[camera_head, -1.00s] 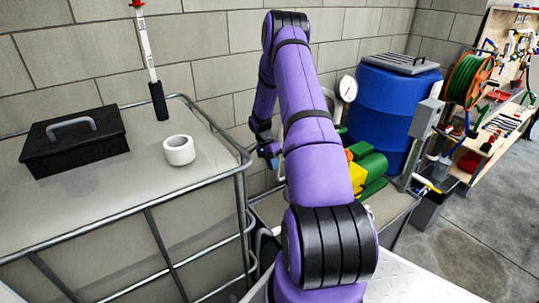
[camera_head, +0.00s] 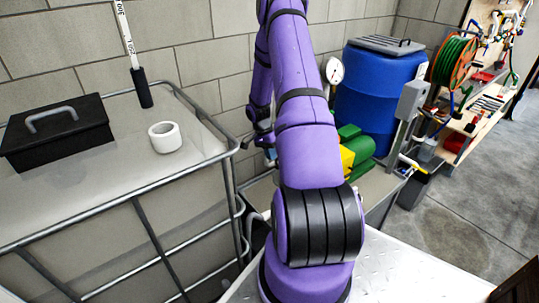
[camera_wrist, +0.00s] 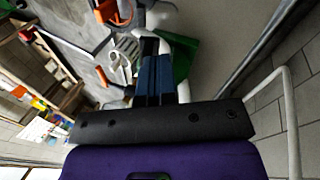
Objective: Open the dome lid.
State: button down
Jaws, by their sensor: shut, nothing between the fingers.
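I cannot pick out the dome lid for certain in either view. My purple arm crosses the middle of the head view and hides part of the green and yellow machine (camera_head: 352,150). My gripper (camera_head: 270,155) hangs at the left of the arm, low between the tote and that machine, and is mostly hidden there. In the wrist view my gripper (camera_wrist: 152,45) shows its dark blue fingers together with nothing between them. Just beyond the fingertips are a white pipe (camera_wrist: 183,92), a green part (camera_wrist: 182,55) and an orange ring-shaped part (camera_wrist: 108,12). I cannot tell whether the fingers touch any of them.
A caged tote (camera_head: 150,185) stands at left, carrying a black case (camera_head: 60,140) and a white roll (camera_head: 165,137). A blue barrel (camera_head: 375,100), a grey box on a post (camera_head: 411,105) and a hose reel (camera_head: 455,62) stand at right. The floor (camera_head: 460,215) at right is open.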

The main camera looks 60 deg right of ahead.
jog(key=shift+s+a+r, duration=0.2)
jog(key=shift+s+r, duration=0.15)
jog(key=shift+s, duration=0.3)
jog(key=shift+s+a+r, duration=0.2)
jog(key=shift+s+r, duration=0.15)
jog(key=shift+s, duration=0.25)
jog(key=v, duration=1.1)
jog(key=shift+s, duration=0.2)
